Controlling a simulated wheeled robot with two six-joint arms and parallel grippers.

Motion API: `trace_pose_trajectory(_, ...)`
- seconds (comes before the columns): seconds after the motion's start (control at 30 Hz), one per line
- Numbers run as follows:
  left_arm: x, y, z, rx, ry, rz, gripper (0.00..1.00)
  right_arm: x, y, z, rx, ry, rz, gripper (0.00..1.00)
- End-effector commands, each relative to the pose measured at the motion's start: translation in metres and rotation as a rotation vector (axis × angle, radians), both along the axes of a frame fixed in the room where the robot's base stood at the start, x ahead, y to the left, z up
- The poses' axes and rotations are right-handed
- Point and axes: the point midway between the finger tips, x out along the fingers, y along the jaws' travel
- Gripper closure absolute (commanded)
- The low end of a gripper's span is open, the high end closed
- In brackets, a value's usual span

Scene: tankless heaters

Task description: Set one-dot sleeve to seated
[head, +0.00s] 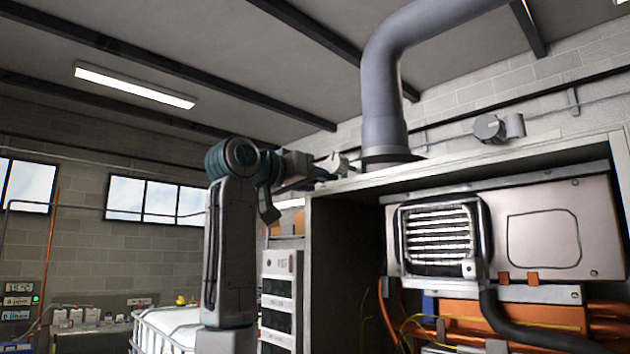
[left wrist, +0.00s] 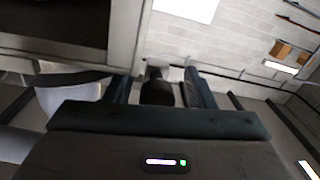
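My left gripper (head: 318,172) is raised at the cabinet's upper left corner, its fingers pointing right. Just beyond its tips is a small pale cylindrical fitting (head: 338,163) by the cabinet top. In the left wrist view the two fingers of my left gripper (left wrist: 160,92) stand apart, with a dark stubby piece (left wrist: 157,88) between them. Gaps seem to show on both sides of it. A second grey cylindrical fitting (head: 490,128) with a bracket sits on the cabinet top at the right. I can make out no dots on either fitting. My right gripper is out of view.
A thick grey duct (head: 383,110) rises from the cabinet top, right of my gripper. The open cabinet (head: 335,250) holds a heater panel with a grille (head: 440,238), and orange pipes. Air above the arm is free.

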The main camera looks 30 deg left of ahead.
Motion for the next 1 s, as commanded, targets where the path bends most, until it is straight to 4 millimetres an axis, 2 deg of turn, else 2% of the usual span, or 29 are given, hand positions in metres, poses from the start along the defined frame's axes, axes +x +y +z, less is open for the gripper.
trace_pose_trajectory(0.27,-0.005,0.001,0.001,0.000,-0.005,0.000,0.50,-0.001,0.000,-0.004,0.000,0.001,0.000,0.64)
trace_pose_trajectory(0.37,-0.017,0.005,-0.001,0.001,-0.009,0.000,0.50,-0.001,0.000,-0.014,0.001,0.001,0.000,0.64)
trace_pose_trajectory(0.7,-0.080,0.024,-0.003,-0.001,-0.006,0.002,0.50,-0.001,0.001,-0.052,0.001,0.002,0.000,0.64)
trace_pose_trajectory(0.8,-0.093,0.028,-0.002,0.000,-0.005,0.001,0.50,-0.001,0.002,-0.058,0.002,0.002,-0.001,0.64)
trace_pose_trajectory(1.0,-0.104,0.031,0.000,-0.001,-0.002,-0.001,0.50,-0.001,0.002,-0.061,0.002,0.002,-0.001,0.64)
